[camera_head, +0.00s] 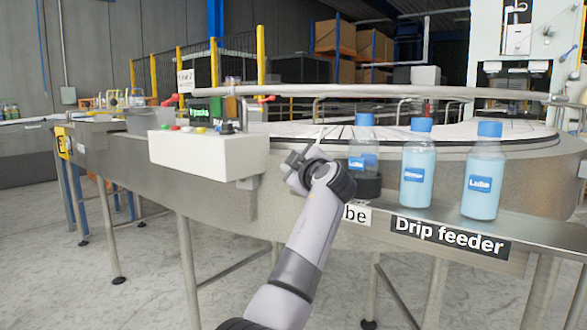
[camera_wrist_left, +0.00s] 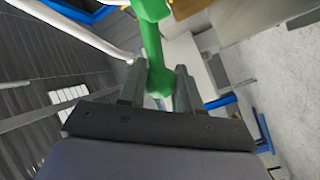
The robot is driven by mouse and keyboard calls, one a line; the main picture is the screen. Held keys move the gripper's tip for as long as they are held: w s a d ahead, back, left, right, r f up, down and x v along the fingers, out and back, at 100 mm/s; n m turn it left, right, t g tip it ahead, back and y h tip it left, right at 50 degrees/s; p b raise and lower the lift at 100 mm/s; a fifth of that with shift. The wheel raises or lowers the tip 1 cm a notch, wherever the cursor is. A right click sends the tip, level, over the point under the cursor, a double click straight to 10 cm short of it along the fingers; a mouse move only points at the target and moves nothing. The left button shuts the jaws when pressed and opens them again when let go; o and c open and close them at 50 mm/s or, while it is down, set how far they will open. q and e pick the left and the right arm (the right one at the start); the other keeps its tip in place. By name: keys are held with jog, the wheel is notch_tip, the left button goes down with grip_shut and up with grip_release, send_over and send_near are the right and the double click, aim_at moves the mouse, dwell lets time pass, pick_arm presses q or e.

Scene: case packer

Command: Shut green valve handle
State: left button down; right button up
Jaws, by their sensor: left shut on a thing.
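The green valve handle (camera_wrist_left: 152,45) shows in the left wrist view as a bright green bar with a rounded knob at the top of the picture. Its lower end sits between the two fingers of my left gripper (camera_wrist_left: 160,72), which is shut on it. In the head view my left gripper (camera_head: 298,164) is at the conveyor's front side, right of the white control box. I cannot make out the green handle there; the gripper and wrist seem to hide it. My right gripper is in neither view.
A white control box (camera_head: 208,152) with coloured buttons stands left of my gripper. Blue-capped bottles (camera_head: 416,165) stand on the steel ledge to the right, one close to my wrist. Red handles (camera_head: 171,100) show behind the box. A "Drip feeder" label (camera_head: 450,237) is on the ledge's front.

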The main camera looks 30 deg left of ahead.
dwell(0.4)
pick_arm(q)
jog(key=c, duration=1.1)
grip_release()
jog(key=shift+b+v, duration=0.35)
jog(key=shift+v, duration=3.3)
